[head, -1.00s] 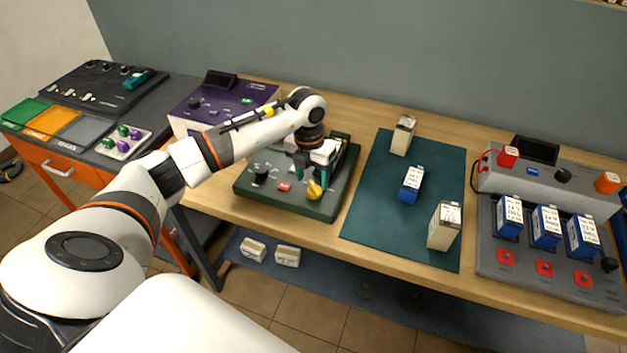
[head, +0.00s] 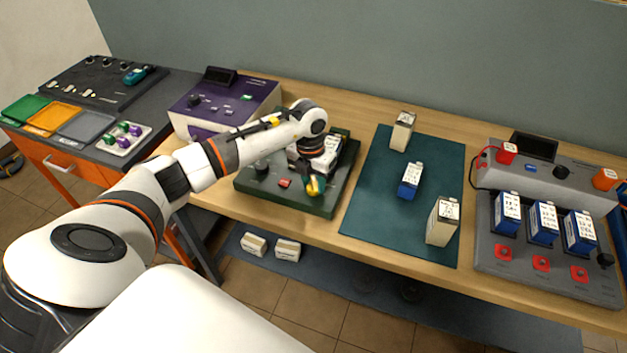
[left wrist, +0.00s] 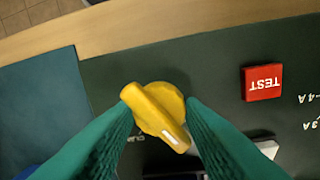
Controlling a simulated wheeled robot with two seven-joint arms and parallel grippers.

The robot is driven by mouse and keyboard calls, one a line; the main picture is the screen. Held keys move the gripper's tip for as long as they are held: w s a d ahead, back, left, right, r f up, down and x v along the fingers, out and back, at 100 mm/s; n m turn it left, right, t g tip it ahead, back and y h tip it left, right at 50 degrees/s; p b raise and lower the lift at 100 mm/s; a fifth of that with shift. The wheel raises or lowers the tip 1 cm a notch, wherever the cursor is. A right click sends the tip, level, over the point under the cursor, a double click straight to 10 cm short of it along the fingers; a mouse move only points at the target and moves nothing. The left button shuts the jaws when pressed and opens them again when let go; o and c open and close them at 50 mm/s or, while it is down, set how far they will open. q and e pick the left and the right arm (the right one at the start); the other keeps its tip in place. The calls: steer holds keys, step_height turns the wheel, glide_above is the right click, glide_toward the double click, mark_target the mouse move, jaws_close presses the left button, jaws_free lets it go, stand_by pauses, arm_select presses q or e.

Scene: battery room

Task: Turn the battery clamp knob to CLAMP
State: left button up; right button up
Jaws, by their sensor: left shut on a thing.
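The yellow clamp knob (head: 313,188) sits near the front right of the dark green tester panel (head: 243,186). In the left wrist view the knob (left wrist: 152,98) has a ridge lying diagonally, with a white mark at its lower right end. My left gripper (head: 315,180) is down at the knob. In the left wrist view its teal fingers (left wrist: 158,118) are shut on the knob, one on each side. Part of a white label shows by the left finger, but the finger hides the rest. My right gripper is not in view.
A red TEST button (left wrist: 263,82) is beside the knob, and a black knob (head: 261,167) is farther left. A teal mat (head: 375,215) with several batteries lies to the right. A purple device (head: 250,95) stands behind left. A grey charger (head: 490,255) is at far right.

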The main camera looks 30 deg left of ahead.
arm_select(q)
steer(key=shift+f, duration=0.1)
steer(key=m+b, duration=0.3)
steer(key=shift+f, duration=0.15)
steer(key=m+b, duration=0.4)
steer(key=m, duration=0.1)
steer(key=shift+g+b, duration=0.3)
steer(key=shift+b, duration=0.05)
steer(key=m+b, duration=0.3)
steer(key=m, duration=0.2)
steer(key=shift+m+y+b, duration=0.3)
steer(key=shift+m, duration=0.1)
steer(key=m+b, duration=0.1)
steer(key=m, duration=0.1)
steer(key=shift+d+m, duration=0.1)
steer(key=shift+m, duration=0.3)
steer(key=shift+o, duration=0.6)
steer(key=shift+r+m+b, duration=0.2)
steer(key=shift+m+b, duration=0.3)
steer(key=shift+m, duration=0.2)
steer(key=shift+d, duration=0.1)
